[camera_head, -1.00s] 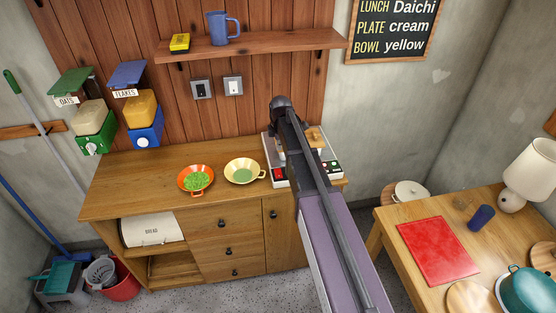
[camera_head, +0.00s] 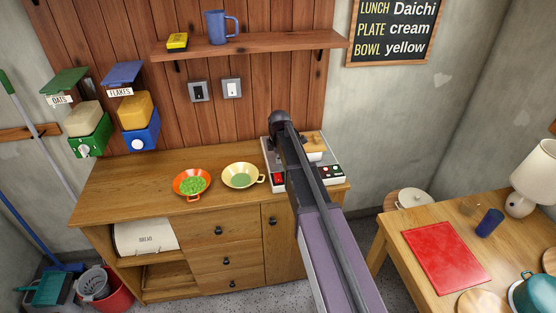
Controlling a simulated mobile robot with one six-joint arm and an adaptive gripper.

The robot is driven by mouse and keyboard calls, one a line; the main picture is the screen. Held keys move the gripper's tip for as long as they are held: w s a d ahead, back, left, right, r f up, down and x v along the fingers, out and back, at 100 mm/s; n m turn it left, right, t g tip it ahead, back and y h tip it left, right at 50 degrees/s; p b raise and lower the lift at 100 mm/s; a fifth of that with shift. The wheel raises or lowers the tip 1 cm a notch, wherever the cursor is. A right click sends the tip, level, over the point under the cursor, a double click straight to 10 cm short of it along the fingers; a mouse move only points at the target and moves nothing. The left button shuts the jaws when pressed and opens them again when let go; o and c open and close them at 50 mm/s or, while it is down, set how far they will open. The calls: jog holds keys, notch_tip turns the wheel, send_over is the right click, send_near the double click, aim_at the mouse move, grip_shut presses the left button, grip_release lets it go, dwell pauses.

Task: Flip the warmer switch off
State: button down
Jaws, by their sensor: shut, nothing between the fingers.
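The grey warmer-like appliance (camera_head: 270,160) stands at the right end of the wooden counter, partly hidden behind my arm. A small red part (camera_head: 278,178), possibly its switch, shows on its front left. A dark panel (camera_head: 331,173) with red and pale buttons shows on its front right. Which of these is the warmer switch, and its position, I cannot tell. Two wall switches, one with a black centre (camera_head: 199,91) and one with a white centre (camera_head: 231,88), are above the counter. My arm reaches over the appliance; my gripper's fingers are hidden behind it.
An orange bowl (camera_head: 191,194) with green food and a cream bowl (camera_head: 229,187) stand left of the appliance. Oats (camera_head: 88,146) and flakes (camera_head: 141,138) dispensers hang at left. A shelf (camera_head: 250,46) is above. A table with a red board (camera_head: 442,254) is at right.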

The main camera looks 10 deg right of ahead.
aim_at(277, 174)
jog(key=shift+w+f+b, duration=0.2)
jog(key=shift+f+b, duration=0.95)
jog(key=shift+f, duration=0.1)
jog(key=shift+w+f+b, duration=0.15)
jog(key=shift+f+b, duration=1)
jog(key=shift+f, duration=0.1)
jog(key=shift+w+f+b, duration=0.2)
jog(key=shift+f+b, duration=0.95)
jog(key=shift+f, duration=0.1)
